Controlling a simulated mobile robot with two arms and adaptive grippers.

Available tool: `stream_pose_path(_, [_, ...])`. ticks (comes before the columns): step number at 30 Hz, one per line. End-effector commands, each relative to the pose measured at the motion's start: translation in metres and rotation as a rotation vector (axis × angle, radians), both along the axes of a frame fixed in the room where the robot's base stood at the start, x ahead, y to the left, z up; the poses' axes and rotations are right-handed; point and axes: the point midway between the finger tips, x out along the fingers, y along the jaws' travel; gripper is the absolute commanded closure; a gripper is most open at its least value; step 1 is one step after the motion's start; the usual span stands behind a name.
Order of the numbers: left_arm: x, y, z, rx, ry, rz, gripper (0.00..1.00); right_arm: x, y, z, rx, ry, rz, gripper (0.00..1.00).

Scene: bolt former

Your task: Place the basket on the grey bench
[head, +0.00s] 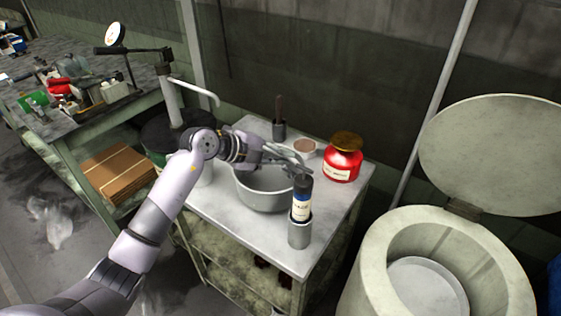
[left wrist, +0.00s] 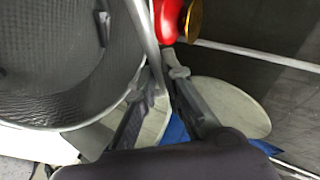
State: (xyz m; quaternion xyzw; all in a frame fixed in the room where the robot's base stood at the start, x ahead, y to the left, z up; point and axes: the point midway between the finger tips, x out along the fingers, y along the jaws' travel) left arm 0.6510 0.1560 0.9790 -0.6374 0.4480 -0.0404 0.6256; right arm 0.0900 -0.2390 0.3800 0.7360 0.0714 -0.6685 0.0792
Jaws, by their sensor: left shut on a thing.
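The basket (head: 265,195) is a round grey bowl-like container with a mesh-patterned inside. It is upright at the light grey bench top (head: 228,208); I cannot tell whether it rests there or hangs just above. My left gripper (head: 292,168) reaches over it from the left and is shut on its right-hand rim. In the left wrist view the basket (left wrist: 55,70) fills the left side, and its rim runs between the fingers of my left gripper (left wrist: 165,82). The fingers hide part of the rim. My right gripper is not in view.
A dark blue-labelled bottle (head: 302,198) in a grey cup stands close right of the basket. A red jar (head: 343,160), a small dish (head: 305,147) and a dark-handled tool (head: 279,118) stand behind. A lidded round vessel (head: 375,275) is at right. A cluttered workbench (head: 75,130) is at left.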

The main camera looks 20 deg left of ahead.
Motion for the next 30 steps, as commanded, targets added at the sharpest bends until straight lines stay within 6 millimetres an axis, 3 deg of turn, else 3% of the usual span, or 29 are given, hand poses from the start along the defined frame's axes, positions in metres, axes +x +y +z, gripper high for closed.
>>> stream_pose_path(4, [0.0,0.0,-0.019,-0.003,-0.001,0.002,1.0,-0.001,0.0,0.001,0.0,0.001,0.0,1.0])
stream_pose_path(11, [0.0,0.0,-0.021,-0.001,-0.003,0.001,1.0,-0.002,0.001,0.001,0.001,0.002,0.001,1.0])
stream_pose_path(12, [0.0,0.0,-0.023,0.0,0.001,0.0,0.9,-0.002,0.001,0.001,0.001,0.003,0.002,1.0])
stream_pose_path(20, [0.0,0.0,-0.023,0.0,0.001,0.0,0.72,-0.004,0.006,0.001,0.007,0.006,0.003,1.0])
stream_pose_path(30, [-0.001,0.002,-0.022,0.001,0.001,0.001,0.71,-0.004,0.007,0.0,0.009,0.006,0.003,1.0])
